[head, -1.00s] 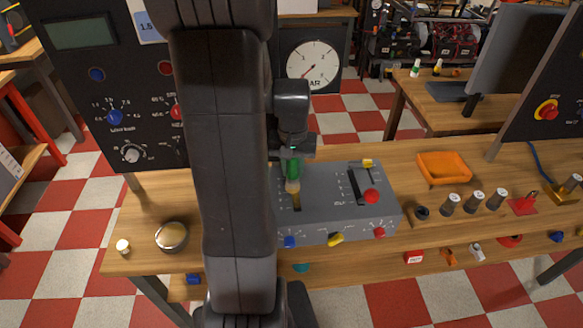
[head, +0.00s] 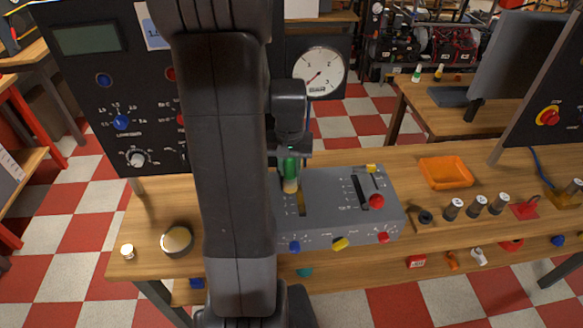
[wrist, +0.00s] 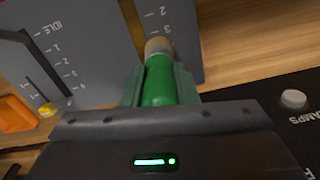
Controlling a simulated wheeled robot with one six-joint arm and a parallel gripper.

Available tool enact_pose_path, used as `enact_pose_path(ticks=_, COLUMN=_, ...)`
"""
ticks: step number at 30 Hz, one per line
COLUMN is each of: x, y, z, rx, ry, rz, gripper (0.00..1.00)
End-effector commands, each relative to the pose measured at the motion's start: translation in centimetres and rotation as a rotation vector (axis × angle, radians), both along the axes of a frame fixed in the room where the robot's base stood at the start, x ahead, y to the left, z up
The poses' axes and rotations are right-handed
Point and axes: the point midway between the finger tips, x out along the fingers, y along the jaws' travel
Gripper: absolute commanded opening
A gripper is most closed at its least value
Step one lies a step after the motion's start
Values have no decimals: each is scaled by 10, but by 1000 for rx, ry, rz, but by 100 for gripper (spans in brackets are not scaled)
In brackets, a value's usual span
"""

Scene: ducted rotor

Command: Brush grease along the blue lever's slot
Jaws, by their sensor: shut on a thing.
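My gripper (head: 290,165) is shut on the green handle of a brush (wrist: 158,85). The brush's pale tip (head: 291,187) points down near the far end of the left slot; I cannot tell whether it touches. No blue lever handle is clearly visible. The right slot (head: 358,190) has a red-knobbed lever (head: 376,201).
Blue (head: 295,247), yellow (head: 340,244) and red (head: 383,237) knobs line the box's front. An orange tray (head: 446,171) and several dark cylinders lie to the right. A round tin (head: 177,240) stands at left. A tall dark panel (head: 100,100) rises behind on the left.

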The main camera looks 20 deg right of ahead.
Motion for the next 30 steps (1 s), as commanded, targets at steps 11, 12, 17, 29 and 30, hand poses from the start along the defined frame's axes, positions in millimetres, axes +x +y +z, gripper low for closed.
enact_pose_path(ticks=11, x=3, y=1, z=42, rx=-2, ry=-5, rz=2, gripper=4)
enact_pose_path(ticks=12, x=3, y=2, z=46, rx=-2, ry=-5, rz=3, gripper=4)
enact_pose_path(ticks=17, x=4, y=2, z=60, rx=-2, ry=-6, rz=4, gripper=4)
enact_pose_path(ticks=29, x=4, y=3, z=68, rx=-2, ry=-5, rz=4, gripper=4)
enact_pose_path(ticks=30, x=4, y=3, z=68, rx=-2, ry=-5, rz=4, gripper=4)
